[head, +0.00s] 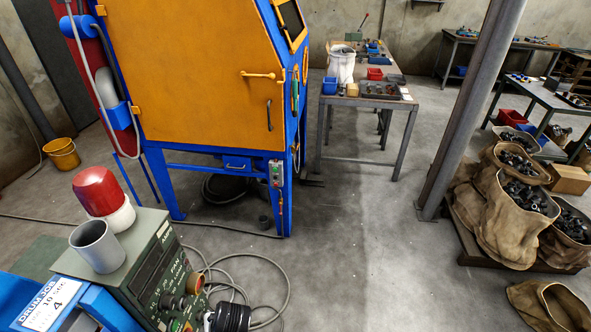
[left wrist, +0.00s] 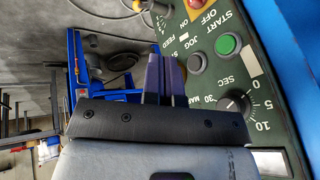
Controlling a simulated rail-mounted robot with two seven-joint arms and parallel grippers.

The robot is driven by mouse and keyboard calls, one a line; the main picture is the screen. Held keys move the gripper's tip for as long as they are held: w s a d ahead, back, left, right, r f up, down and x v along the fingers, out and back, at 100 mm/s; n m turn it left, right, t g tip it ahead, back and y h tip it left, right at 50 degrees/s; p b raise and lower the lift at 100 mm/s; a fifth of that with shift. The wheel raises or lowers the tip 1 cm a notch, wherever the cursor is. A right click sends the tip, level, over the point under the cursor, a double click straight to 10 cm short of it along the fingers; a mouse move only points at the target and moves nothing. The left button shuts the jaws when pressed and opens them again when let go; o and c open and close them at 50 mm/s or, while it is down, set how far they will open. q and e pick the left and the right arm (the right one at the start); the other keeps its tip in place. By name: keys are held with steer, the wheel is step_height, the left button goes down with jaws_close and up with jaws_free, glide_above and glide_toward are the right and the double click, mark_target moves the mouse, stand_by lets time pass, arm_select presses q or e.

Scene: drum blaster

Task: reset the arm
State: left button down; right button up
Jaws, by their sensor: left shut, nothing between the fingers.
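My left gripper (left wrist: 160,72) shows in the left wrist view as two purple-blue fingers side by side, shut and empty. It is over or beside the green control panel (left wrist: 206,30); whether it touches the panel I cannot tell. The panel has a green start button (left wrist: 228,45), a grey jog button (left wrist: 196,63) and a black seconds dial (left wrist: 238,101). In the head view the green control box (head: 150,268) stands at the lower left, and I cannot make out the left gripper there. My right gripper is in neither view.
The orange and blue blaster cabinet (head: 205,75) stands behind the control box. A red lamp (head: 97,190) and grey cup (head: 97,246) sit on the box. Loose cable (head: 285,290) lies on the floor. A post (head: 470,110) and filled sacks (head: 515,215) are at the right.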

arm_select(q)
step_height(320, 180, up, 10)
steer(key=d+m+t+h, duration=0.1)
steer(key=m+t+h, duration=0.1)
steer(key=t+h, duration=0.1)
steer(key=s+r+m+t+h, duration=0.2)
steer(key=s, duration=0.5)
steer(key=s+a+f+g, duration=0.15)
steer(key=s+f, duration=0.25)
steer(key=s, duration=0.7)
steer(key=s+a+f+g, duration=0.1)
steer(key=s+f+g, duration=0.3)
steer(key=s, duration=0.7)
steer(key=w+p+v, duration=0.2)
steer(key=p+v, duration=0.9)
steer(key=p, duration=0.1)
steer(key=w+r+p+v, duration=0.1)
steer(key=w+p+v, duration=0.2)
steer(key=p+v, duration=0.9)
steer(key=w+d+r+p+v, duration=0.1)
steer(key=w+p+v, duration=0.2)
steer(key=p+v, duration=0.8)
steer(key=shift+s+r+m+t+p, duration=0.3)
steer(key=shift+t+p, duration=0.15)
steer(key=shift+p, duration=0.4)
